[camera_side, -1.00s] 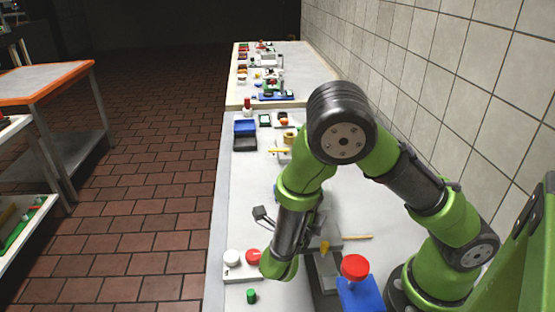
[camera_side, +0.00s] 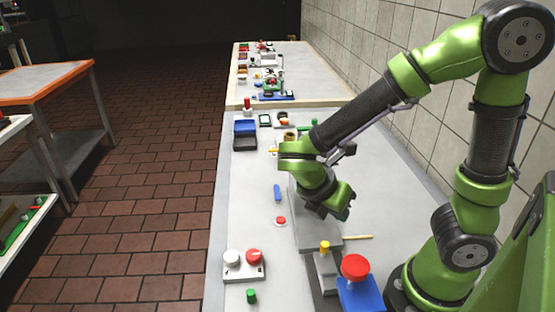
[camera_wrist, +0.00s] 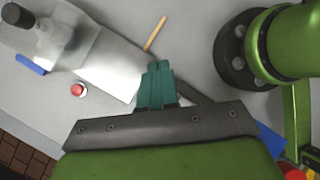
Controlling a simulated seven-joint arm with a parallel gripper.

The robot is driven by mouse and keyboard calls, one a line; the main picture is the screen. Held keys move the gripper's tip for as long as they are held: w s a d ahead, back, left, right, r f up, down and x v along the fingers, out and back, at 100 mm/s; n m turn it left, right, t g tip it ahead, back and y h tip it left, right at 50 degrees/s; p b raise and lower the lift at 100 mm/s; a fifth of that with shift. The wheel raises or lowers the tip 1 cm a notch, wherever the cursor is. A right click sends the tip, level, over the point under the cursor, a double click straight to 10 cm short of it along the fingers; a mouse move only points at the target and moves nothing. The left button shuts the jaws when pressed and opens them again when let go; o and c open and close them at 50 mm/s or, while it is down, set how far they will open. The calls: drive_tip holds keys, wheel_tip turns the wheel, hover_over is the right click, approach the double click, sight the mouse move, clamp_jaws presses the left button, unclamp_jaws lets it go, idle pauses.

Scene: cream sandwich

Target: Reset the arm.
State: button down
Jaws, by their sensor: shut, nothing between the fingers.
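My gripper (camera_side: 340,210) hangs over the grey table, above a flat metal plate (camera_side: 327,241). In the wrist view its teal fingers (camera_wrist: 157,82) are together with nothing between them. The arm is bent, with its elbow high at the right and the forearm reaching down to the left. The fingertips are dark and small in the side view.
A blue box with a red button (camera_side: 355,268), a wooden stick (camera_side: 357,237), a small red button (camera_side: 281,221), a blue stick (camera_side: 277,192), a two-knob box (camera_side: 243,270) and a green cylinder (camera_side: 251,296) lie around. Tiled wall (camera_side: 415,60) at right.

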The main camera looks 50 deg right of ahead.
wheel_tip(320, 180, up, 12)
drive_tip(key=w+a+m+t+y, duration=0.1)
drive_tip(key=m+t+y, duration=0.7)
drive_tip(key=m, duration=1.3)
drive_tip(key=shift+w+a+m+t, duration=0.3)
drive_tip(key=shift+a+m+t, duration=0.1)
drive_tip(key=shift+a+t, duration=0.35)
drive_tip(key=shift+r, duration=0.1)
